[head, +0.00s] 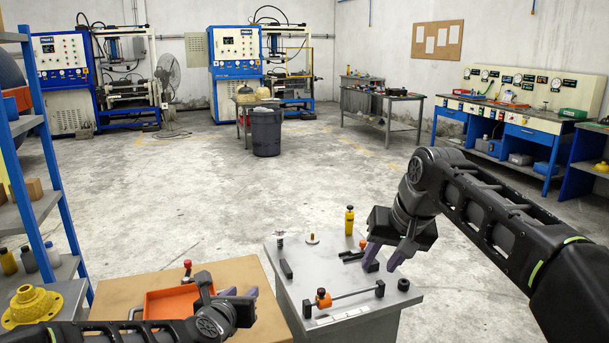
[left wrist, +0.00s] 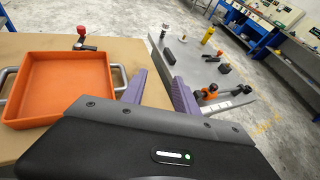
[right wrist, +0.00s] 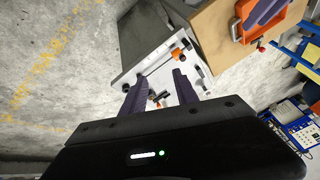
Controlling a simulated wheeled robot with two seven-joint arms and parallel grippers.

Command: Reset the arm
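My left gripper (head: 240,293) is low at the left, above the front right part of the brown table. In the left wrist view its two purple fingers (left wrist: 156,90) are apart with nothing between them. My right gripper (head: 382,256) hangs over the right side of the grey workbench. In the right wrist view its purple fingers (right wrist: 157,92) are apart and hold nothing. My right arm reaches in from the right edge, and my left arm lies along the bottom left.
An orange tray (left wrist: 68,88) sits on the brown table (head: 118,294). The grey bench (head: 290,258) bears a yellow bottle (head: 349,221), an orange-and-black clamp (head: 323,298) and small dark parts. A blue shelf (head: 42,205) stands left.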

